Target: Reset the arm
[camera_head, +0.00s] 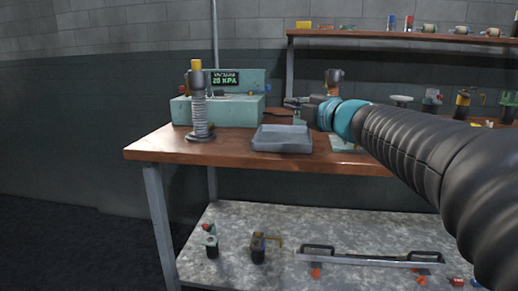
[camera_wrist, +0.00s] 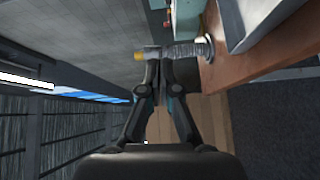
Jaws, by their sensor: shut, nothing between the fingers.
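My gripper (camera_head: 290,102) is at the end of my arm, which reaches in from the right above the wooden bench (camera_head: 170,150). Its fingers are closed together with nothing between them. In the wrist view the gripper (camera_wrist: 158,72) points toward a ribbed grey post with a yellow cap (camera_wrist: 175,52). In the head view this post (camera_head: 200,110) stands upright on the bench, left of the gripper and apart from it.
A grey tray (camera_head: 282,147) sits on the bench below the gripper. A teal box with a "20 KPA" display (camera_head: 225,80) is at the back. An upper shelf (camera_head: 400,37) holds several small items. A lower shelf (camera_head: 330,222) holds tools and a long bar.

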